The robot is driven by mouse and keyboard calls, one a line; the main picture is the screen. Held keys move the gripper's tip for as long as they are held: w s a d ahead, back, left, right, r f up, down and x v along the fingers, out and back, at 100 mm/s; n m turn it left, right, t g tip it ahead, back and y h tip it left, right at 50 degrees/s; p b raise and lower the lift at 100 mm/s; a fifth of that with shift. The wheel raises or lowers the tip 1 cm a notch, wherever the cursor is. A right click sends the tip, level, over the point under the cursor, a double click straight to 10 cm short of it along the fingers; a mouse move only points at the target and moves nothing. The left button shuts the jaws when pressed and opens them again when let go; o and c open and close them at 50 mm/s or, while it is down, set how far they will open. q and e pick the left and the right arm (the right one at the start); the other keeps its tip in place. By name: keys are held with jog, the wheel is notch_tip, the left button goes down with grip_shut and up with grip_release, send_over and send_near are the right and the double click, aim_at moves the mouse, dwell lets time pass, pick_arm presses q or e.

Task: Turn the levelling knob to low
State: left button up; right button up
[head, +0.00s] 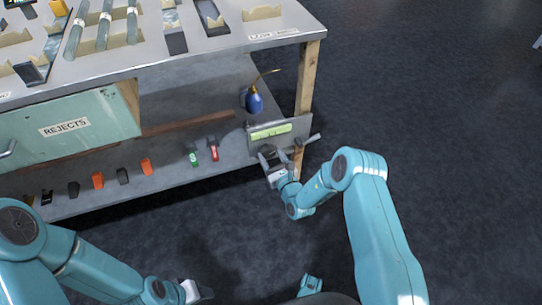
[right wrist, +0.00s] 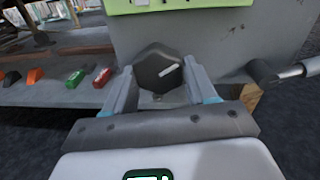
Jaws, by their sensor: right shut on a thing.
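The levelling knob (right wrist: 158,68) is a dark, many-sided knob with a white pointer line, on a grey panel (right wrist: 225,45) in the right wrist view. The pointer line slants toward the upper right. My right gripper (right wrist: 160,90) is shut on the knob, one finger on each side of it. In the head view my right gripper (head: 270,160) is at the panel by the table leg, and the knob is mostly hidden there. My left gripper (head: 197,291) is low in the head view, away from the panel; its fingers are too unclear to read.
A green label strip (head: 270,132) is above the knob. A lever handle (head: 313,138) sticks out right of the panel. A blue bottle (head: 254,100) stands on the lower shelf behind it. Several small coloured blocks line the shelf edge. A REJECTS drawer (head: 70,130) is at left.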

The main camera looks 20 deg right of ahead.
jog(key=n+p, duration=0.2)
jog(key=n, duration=0.3)
jog(key=shift+r, duration=0.15)
jog(key=n+p, duration=0.1)
jog(key=n, duration=0.2)
jog(key=shift+n+g+p, duration=0.3)
jog(key=shift+p, duration=0.1)
jog(key=shift+s+n+h+p, duration=0.1)
jog(key=shift+n+h+p, duration=0.35)
jog(key=shift+n, duration=0.75)
jog(key=shift+d, duration=0.1)
jog(key=o, duration=1.1)
jog(key=shift+c, duration=0.2)
